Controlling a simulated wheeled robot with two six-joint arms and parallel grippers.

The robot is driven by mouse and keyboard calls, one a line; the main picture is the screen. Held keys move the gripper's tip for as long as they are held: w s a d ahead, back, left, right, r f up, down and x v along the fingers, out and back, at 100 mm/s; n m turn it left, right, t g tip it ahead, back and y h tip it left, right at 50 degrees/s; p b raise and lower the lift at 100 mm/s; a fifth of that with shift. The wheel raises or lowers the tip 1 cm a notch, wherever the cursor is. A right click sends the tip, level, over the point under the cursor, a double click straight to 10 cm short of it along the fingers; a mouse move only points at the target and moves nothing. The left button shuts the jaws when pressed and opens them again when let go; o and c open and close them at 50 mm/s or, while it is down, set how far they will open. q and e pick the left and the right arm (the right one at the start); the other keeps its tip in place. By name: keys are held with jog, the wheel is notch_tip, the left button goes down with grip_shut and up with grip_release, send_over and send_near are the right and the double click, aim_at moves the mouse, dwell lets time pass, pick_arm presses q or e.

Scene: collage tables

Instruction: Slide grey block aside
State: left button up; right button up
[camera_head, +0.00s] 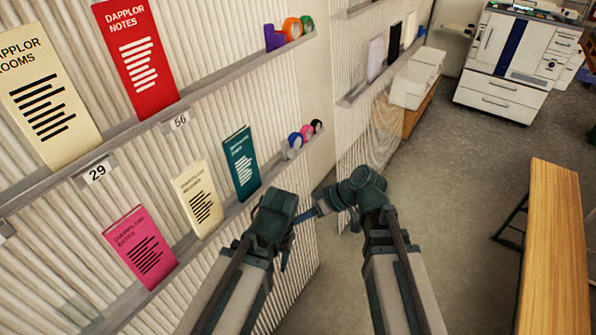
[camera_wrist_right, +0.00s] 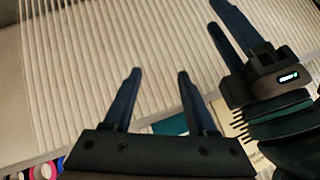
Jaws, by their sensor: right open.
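I cannot make out a grey block in either view. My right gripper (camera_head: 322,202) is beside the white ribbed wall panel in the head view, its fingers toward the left. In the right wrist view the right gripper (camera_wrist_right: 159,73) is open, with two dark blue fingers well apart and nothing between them. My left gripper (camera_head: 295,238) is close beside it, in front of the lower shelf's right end. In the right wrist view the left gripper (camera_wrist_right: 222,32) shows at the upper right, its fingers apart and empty.
The lower shelf (camera_head: 214,238) bears a pink book (camera_head: 140,246), a cream book (camera_head: 198,199), a teal book (camera_head: 241,162) and small rolls (camera_head: 296,140). The upper shelf bears a red book (camera_head: 137,58). A wooden table (camera_head: 556,250) stands right, a printer (camera_head: 515,60) behind. Floor between is clear.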

jog(key=w+d+r+n+t+y+b, duration=0.2)
jog(key=w+d+t+y+b, duration=0.35)
jog(key=w, duration=0.25)
jog(key=t+y+b, duration=0.1)
jog(key=t+b, duration=0.2)
send_near(296, 154)
pick_arm(q)
notch_tip(296, 154, down, 11)
jog(key=shift+r, duration=0.2)
pick_arm(e)
jog(key=x, duration=0.9)
jog(key=shift+w+a, duration=0.15)
jog(key=shift+w, duration=0.05)
jog(key=shift+c, duration=0.3)
grip_shut()
jog(key=shift+f, duration=0.1)
